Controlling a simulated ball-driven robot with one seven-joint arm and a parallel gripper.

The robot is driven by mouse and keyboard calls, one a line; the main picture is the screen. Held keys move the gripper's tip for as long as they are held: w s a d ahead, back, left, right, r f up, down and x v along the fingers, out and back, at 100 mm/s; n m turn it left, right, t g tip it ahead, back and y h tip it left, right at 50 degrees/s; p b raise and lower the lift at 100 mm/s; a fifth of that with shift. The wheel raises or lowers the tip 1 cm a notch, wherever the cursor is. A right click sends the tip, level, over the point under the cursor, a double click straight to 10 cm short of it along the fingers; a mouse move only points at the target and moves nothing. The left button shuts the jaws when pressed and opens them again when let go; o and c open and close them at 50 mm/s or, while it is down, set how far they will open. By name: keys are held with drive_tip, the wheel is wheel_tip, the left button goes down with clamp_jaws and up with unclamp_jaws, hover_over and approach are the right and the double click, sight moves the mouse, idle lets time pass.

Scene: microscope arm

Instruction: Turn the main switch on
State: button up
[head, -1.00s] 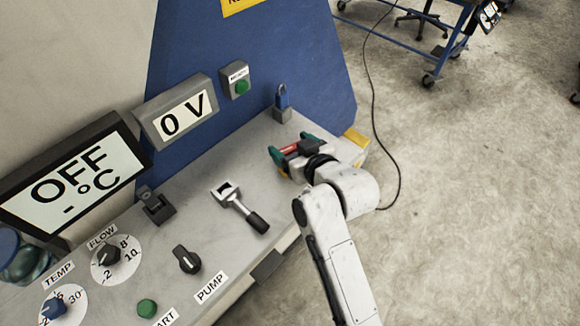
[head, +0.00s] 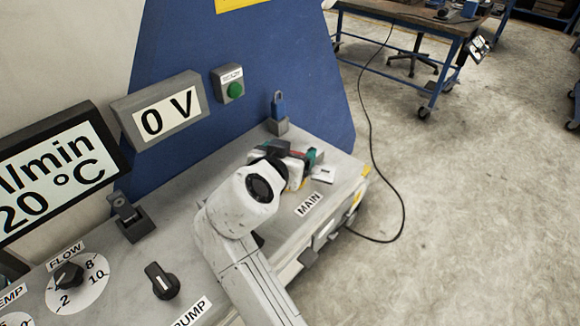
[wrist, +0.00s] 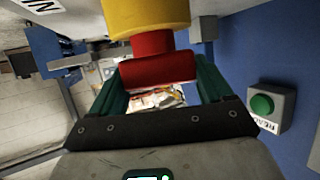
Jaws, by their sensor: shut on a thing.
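The main switch shows in the wrist view as a red knob (wrist: 157,70) joined to a yellow part (wrist: 146,15). My gripper (wrist: 160,85) has its teal fingers on both sides of the red knob and is shut on it. In the head view my gripper (head: 297,160) is low over the right end of the console, behind the MAIN label (head: 309,204). I cannot tell which way the switch is turned.
The voltage display (head: 168,114) reads 0 V. A green button (head: 236,89) is on the blue panel. The other display (head: 55,170) shows 20 °C. A black knob (head: 162,281) is front left.

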drive_tip(key=shift+f+m+g+h+b, duration=0.2)
drive_tip(key=shift+m+g+h+b, duration=0.6)
drive_tip(key=shift+m+h+b, duration=0.75)
drive_tip(key=o, duration=1.4)
drive_tip(key=shift+r, duration=0.1)
drive_tip(key=v, duration=1.1)
drive_tip(key=shift+w+b, duration=0.1)
drive_tip(key=shift+b, duration=0.2)
